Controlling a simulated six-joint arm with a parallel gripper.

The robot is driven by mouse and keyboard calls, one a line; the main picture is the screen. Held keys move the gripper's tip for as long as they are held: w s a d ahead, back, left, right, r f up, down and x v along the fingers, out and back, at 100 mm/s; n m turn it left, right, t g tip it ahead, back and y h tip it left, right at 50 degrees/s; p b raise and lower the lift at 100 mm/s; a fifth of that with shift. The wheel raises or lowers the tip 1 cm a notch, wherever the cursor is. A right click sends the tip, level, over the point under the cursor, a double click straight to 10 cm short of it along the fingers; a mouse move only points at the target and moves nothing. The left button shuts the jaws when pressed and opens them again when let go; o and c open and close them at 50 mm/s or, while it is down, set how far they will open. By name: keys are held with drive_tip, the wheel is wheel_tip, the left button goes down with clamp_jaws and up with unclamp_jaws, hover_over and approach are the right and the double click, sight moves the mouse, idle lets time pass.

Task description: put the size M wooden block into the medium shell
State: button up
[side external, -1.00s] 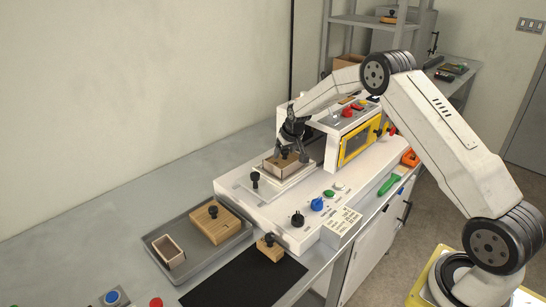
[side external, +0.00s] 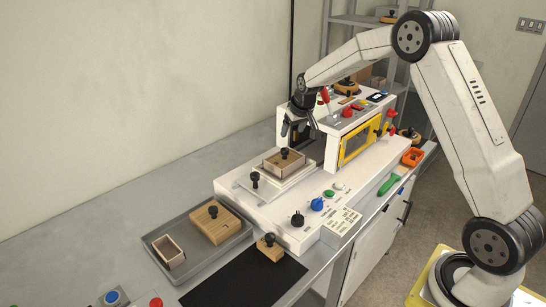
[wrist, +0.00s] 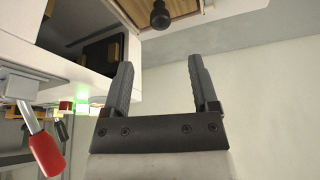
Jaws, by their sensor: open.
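A wooden block with a black knob (side external: 284,152) sits inside an open cardboard-coloured shell (side external: 272,166) on the white machine's plate. The block is low in the shell; only its knob and part of its top show. No size mark is readable. The shell and the knob also show at the top of the wrist view, with the knob (wrist: 160,15) clear of the fingers. My gripper (side external: 297,139) is above and behind the shell, apart from it. In the wrist view my gripper (wrist: 160,66) is open, with nothing between its fingers.
A grey tray (side external: 150,240) at the lower left holds a larger wooden block (side external: 213,222) and a small empty-looking shell (side external: 168,254). A small block (side external: 270,248) lies by the black mat (side external: 245,279). The machine's yellow-framed housing (side external: 358,143) stands close to my gripper's right.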

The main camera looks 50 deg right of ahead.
drive_tip(key=shift+s+r, duration=0.15)
drive_tip(key=shift+r, duration=0.25)
drive_tip(key=shift+a, duration=0.1)
drive_tip(key=s+a+f+n, duration=0.1)
drive_tip(key=s+a, duration=0.5)
drive_tip(key=s, duration=0.3)
drive_tip(key=s+a+f+n+g, duration=0.1)
drive_tip(key=s+a, duration=0.4)
drive_tip(key=s, duration=0.4)
drive_tip(key=s+a+f+n+y, duration=0.1)
drive_tip(key=s+a, duration=0.5)
drive_tip(key=s, duration=0.3)
drive_tip(key=shift+s+a+g, duration=0.2)
drive_tip(key=shift+a+g, duration=0.1)
drive_tip(key=shift+a, duration=0.05)
